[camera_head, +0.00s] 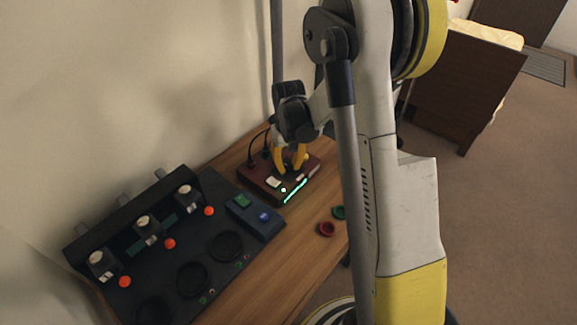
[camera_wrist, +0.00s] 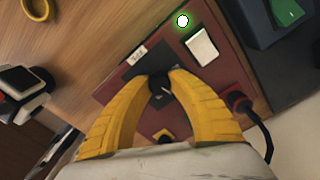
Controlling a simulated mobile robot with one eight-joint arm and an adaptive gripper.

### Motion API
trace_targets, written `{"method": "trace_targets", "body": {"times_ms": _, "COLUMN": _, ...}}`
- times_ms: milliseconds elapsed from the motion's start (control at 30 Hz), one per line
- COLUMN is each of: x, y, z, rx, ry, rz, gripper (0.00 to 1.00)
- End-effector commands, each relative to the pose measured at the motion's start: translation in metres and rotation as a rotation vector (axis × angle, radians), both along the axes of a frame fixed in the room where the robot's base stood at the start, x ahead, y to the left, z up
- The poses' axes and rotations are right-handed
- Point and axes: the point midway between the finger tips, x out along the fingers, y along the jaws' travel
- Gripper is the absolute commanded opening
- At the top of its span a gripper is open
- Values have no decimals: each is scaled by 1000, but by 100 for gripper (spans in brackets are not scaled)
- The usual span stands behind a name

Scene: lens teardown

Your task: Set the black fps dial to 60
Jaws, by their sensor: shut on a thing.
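The black fps dial (camera_wrist: 159,84) sits on a dark patch of the dark red box, and it is a small round knob with a pale pointer mark. My gripper (camera_wrist: 160,80) has its yellow fingers closed around the dial from both sides. In the head view my gripper (camera_head: 291,163) reaches down onto the dark red box (camera_head: 262,184), and the dial is hidden there by the fingers. A small white label beside the dial is too small to read surely. The number the pointer marks cannot be told.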

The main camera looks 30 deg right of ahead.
Motion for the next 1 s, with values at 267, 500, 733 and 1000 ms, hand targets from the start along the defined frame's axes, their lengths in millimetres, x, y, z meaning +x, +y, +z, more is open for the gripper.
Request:
{"method": "trace_targets", "body": {"times_ms": 267, "x": 0, "y": 0, "z": 0, "rx": 0, "ry": -1, "rz": 260, "gripper": 0}}
{"method": "trace_targets", "body": {"times_ms": 500, "x": 0, "y": 0, "z": 0, "rx": 0, "ry": -1, "rz": 488, "gripper": 0}}
{"method": "trace_targets", "body": {"times_ms": 733, "x": 0, "y": 0, "z": 0, "rx": 0, "ry": -1, "rz": 706, "gripper": 0}}
{"method": "trace_targets", "body": {"times_ms": 1000, "x": 0, "y": 0, "z": 0, "rx": 0, "ry": 0, "rz": 957, "gripper": 0}}
